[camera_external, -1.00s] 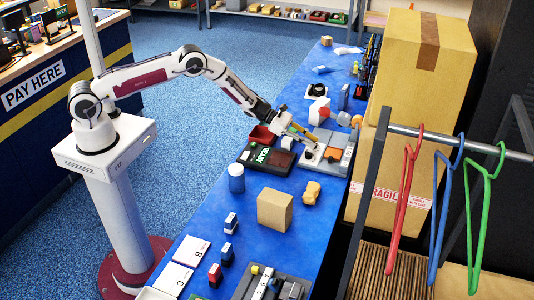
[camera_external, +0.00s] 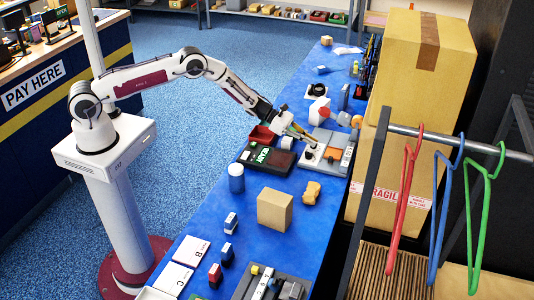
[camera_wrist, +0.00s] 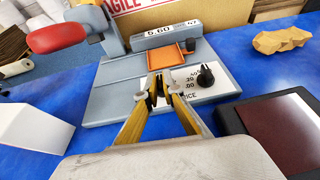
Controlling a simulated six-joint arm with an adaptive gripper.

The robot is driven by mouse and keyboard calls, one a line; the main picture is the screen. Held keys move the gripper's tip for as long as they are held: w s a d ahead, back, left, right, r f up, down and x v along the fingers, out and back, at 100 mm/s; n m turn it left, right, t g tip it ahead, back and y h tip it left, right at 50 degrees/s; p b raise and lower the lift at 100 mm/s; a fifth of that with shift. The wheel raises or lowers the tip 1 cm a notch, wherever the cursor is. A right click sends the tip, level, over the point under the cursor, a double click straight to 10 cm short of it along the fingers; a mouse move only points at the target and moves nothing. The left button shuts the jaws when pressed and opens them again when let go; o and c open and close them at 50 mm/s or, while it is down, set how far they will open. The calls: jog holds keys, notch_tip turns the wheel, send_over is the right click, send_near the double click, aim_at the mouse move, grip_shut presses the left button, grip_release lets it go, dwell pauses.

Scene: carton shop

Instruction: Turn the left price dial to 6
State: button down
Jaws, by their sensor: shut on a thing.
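The grey price machine (camera_wrist: 105,96) fills the middle of the wrist view. Its display (camera_wrist: 172,32) seems to read 5.60, with 47 at the right. A black left dial (camera_wrist: 156,91) shows between my fingertips, mostly hidden by them. A second black dial (camera_wrist: 206,77) stands clear to the right, on the white price plate (camera_wrist: 216,87). My gripper (camera_wrist: 157,93) is shut on the left dial. In the outside view my gripper (camera_external: 314,143) reaches down onto the machine (camera_external: 341,146).
A dark device (camera_wrist: 283,118) lies close on the right of the wrist view, and a white block (camera_wrist: 32,125) on the left. A red-topped tool (camera_wrist: 57,37) stands behind left. A tan lumpy thing (camera_wrist: 281,40) lies behind right. Blue table (camera_external: 205,240) is bare in places.

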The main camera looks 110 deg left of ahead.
jog(key=shift+w+a+r+m+h, duration=0.1)
jog(key=shift+w+r+m+h, duration=0.05)
jog(key=shift+m+h, duration=0.4)
jog(key=shift+w+r+m+h, duration=0.1)
jog(key=shift+m+h, duration=0.35)
jog(key=shift+h, duration=0.1)
jog(key=shift+s+h, duration=0.1)
jog(key=shift+h, duration=0.2)
jog(key=c, duration=2.2)
grip_release()
jog(key=shift+f+g, duration=0.15)
jog(key=shift+g, duration=0.15)
jog(key=shift+s, duration=0.1)
jog(key=shift+r, duration=5)
